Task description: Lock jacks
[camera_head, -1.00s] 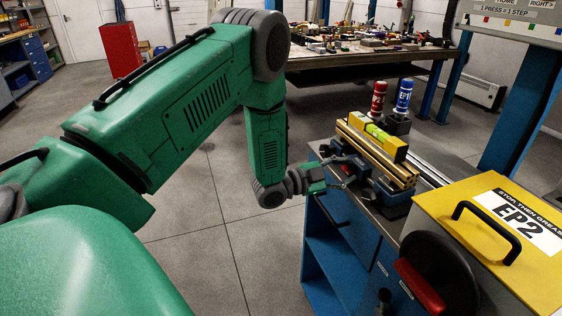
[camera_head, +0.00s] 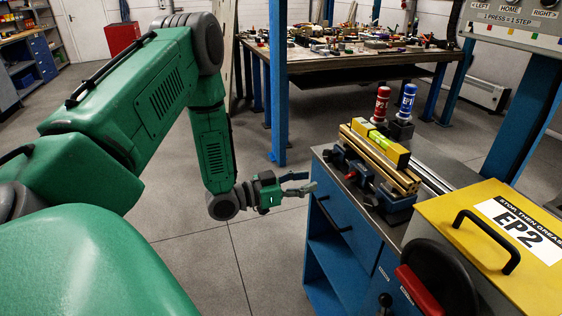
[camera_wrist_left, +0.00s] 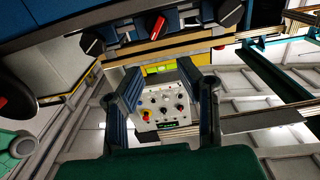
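On the bench, a blue clamp-like fixture (camera_head: 392,206), perhaps the jacks, sits under a stack of brass-coloured bars (camera_head: 385,160) topped by a yellow level (camera_head: 382,145). A small red part (camera_head: 352,175) shows on its near side. In the left wrist view, upside down, a red lever (camera_wrist_left: 156,25) shows between two dark knobs (camera_wrist_left: 91,43) and (camera_wrist_left: 232,13). I cannot tell whether the jacks are locked. My left gripper (camera_head: 309,182) is open and empty, left of the bench and apart from the fixture. Its fingers (camera_wrist_left: 161,76) stand wide in the wrist view. My right gripper is not in view.
A yellow EP2 box (camera_head: 450,208) with a black handle stands at the right. Red (camera_head: 381,105) and blue (camera_head: 406,102) bottles stand behind the bars. A blue post (camera_head: 278,90) rises behind my left arm. The floor left of the blue bench cabinet (camera_head: 338,240) is clear.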

